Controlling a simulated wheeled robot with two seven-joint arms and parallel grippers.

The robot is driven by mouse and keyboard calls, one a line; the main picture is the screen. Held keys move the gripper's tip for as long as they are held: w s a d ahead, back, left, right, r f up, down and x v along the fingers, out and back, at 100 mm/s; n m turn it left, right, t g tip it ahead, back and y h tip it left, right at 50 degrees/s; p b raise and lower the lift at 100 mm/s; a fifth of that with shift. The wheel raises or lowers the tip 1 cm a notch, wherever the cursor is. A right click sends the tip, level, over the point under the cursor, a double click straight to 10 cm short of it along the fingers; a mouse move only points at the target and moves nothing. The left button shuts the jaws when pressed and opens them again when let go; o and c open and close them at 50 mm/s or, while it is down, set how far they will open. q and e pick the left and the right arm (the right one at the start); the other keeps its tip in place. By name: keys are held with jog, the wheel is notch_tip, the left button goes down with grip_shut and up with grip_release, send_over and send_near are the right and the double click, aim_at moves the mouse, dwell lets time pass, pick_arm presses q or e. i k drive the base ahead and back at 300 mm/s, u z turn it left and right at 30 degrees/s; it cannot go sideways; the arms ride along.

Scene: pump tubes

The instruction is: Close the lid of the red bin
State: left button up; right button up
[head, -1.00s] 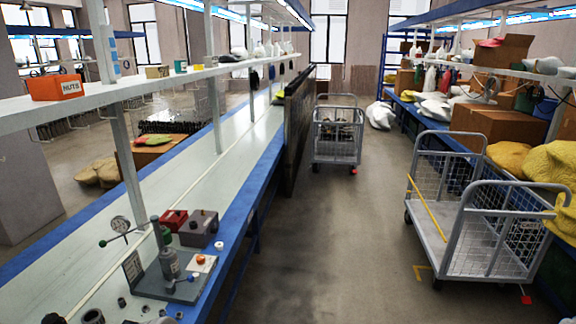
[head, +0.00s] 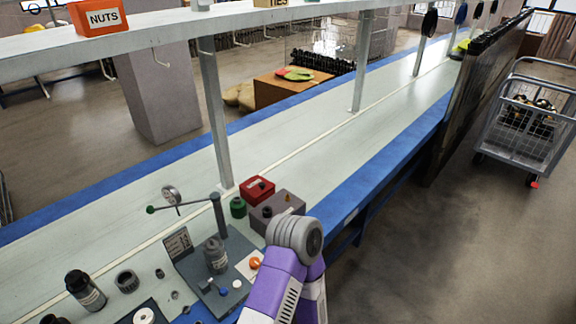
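A small red bin (head: 252,195) stands on the pale workbench, behind a grey box and beside the foot of a shelf post. It has a small label and a dark patch on top. It is too small to tell how its lid stands. One of my arms, purple with a grey round joint, rises from the bottom edge just in front of the grey box. No gripper fingers show in the head view, so neither gripper is visible.
The grey box (head: 277,212) is close to the red bin. A green jar (head: 238,208) stands left of it. An orange NUTS bin (head: 97,17) is on the shelf.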

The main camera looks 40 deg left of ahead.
aim_at(257, 186)
jog(key=i, duration=1.9)
jog(key=u, duration=3.45)
jog(key=i, duration=0.25)
jog(key=u, duration=2.85)
